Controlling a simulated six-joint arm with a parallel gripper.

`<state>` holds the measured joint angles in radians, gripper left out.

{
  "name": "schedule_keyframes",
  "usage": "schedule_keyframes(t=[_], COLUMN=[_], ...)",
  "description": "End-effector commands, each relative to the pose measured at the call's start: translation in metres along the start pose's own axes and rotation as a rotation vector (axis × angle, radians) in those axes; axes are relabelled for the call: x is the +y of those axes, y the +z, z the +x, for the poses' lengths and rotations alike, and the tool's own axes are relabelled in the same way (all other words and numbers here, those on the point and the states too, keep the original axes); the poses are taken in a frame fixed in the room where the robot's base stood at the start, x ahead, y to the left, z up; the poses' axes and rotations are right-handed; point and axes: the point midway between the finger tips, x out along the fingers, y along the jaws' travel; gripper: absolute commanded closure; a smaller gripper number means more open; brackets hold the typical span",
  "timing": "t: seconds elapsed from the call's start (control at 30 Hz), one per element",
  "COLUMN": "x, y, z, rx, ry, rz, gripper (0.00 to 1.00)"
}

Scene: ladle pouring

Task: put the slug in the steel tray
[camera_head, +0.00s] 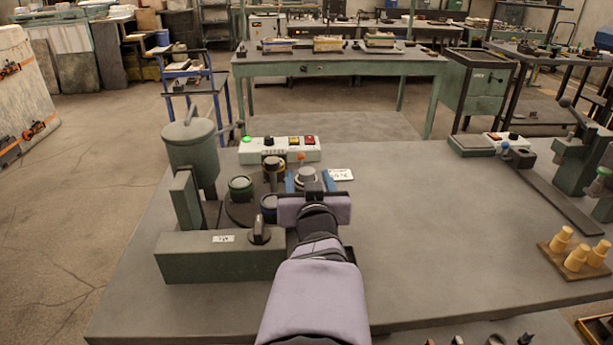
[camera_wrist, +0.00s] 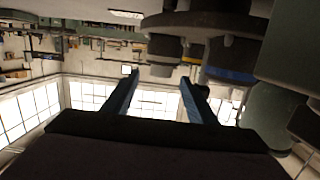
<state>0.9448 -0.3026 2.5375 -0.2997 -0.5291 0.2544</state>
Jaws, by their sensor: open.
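My gripper (camera_head: 307,178) is over the bench beside a round turntable, its two blue fingers apart. A round dark piece with a grey top (camera_head: 306,174) shows between or just beyond the fingers; I cannot tell whether it is the slug. In the wrist view my open gripper (camera_wrist: 160,76) has nothing visible between its fingers. The turntable's dark disc (camera_wrist: 205,27) is above and right of the fingers there, with a blue-ringed cup (camera_wrist: 230,75) and a yellow-ringed cup (camera_wrist: 197,50). I cannot make out the slug or the steel tray for certain.
A green-ringed cup (camera_head: 240,188) stands left of my gripper, near a tall grey-green pot (camera_head: 192,155). A knobbed box (camera_head: 215,258) is at the front left. A board with yellow pegs (camera_head: 580,265) is at the right. The bench between is clear.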

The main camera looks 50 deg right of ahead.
Motion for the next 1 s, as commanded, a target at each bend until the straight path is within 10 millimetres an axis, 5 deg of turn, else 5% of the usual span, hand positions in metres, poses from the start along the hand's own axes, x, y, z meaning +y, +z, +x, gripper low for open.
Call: schedule_keyframes(t=[0.23,0.7,0.87,1.0], x=[0.003,0.052,0.07,0.08], y=[-0.016,-0.074,-0.069,-0.051], z=[0.012,0.065,0.067,0.048], rx=[-0.012,0.095,0.121,0.139], ry=[0.036,-0.123,-0.302,-0.473], rz=[0.089,-0.24,-0.331,-0.344], gripper=[0.48,0.48,0.48,0.48])
